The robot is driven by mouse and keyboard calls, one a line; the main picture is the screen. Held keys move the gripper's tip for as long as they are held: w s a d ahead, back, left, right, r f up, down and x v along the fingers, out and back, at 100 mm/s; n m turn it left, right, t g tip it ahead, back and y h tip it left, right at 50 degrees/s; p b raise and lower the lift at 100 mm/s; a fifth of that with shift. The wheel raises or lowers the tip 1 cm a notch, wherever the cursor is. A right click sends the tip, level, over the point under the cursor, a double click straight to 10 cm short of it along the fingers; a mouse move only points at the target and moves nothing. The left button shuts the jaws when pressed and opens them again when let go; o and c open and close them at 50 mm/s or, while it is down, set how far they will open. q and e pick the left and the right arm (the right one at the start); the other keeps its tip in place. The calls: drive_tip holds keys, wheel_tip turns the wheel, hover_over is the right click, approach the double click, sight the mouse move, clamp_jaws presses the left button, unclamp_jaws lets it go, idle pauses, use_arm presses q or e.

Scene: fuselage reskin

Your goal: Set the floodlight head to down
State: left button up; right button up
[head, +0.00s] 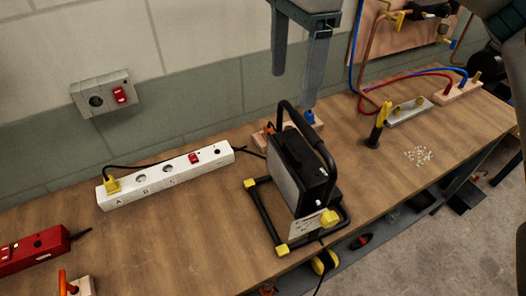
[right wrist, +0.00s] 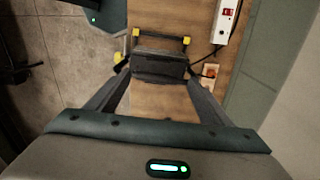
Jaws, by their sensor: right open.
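The floodlight stands on the wooden bench in the middle of the head view. Its black boxy head (head: 300,170) looks roughly upright, with a grey face towards the left of the picture. A black handle (head: 318,148) arches over it, and its tubular stand (head: 263,218) has yellow feet. A pale label plate and a yellow knob (head: 328,217) are low at the front. My right gripper (head: 296,97) is open and empty, fingers down, above and behind the floodlight. In the right wrist view the floodlight head (right wrist: 160,66) appears between the fingertips. My left gripper is not in view.
A white power strip (head: 165,177) lies left of the floodlight and a red box (head: 35,252) farther left. A yellow-handled tool (head: 378,125), a grey metal block (head: 409,111) and pale bits (head: 418,156) are to the right. The wall is behind; the bench's front edge is close to the stand.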

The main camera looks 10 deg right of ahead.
sight(290, 151)
drive_tip(key=f+p, duration=0.2)
drive_tip(key=f, duration=0.3)
drive_tip(key=f+p, duration=0.2)
drive_tip(key=f, duration=0.3)
drive_tip(key=d+f+p, duration=0.1)
drive_tip(key=f, duration=0.5)
drive_tip(key=shift+p, duration=0.4)
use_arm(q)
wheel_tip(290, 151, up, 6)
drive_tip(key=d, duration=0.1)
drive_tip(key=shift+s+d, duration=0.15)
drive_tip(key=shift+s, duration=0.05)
use_arm(e)
drive_tip(key=shift+f, duration=0.7)
drive_tip(key=c, duration=1.5)
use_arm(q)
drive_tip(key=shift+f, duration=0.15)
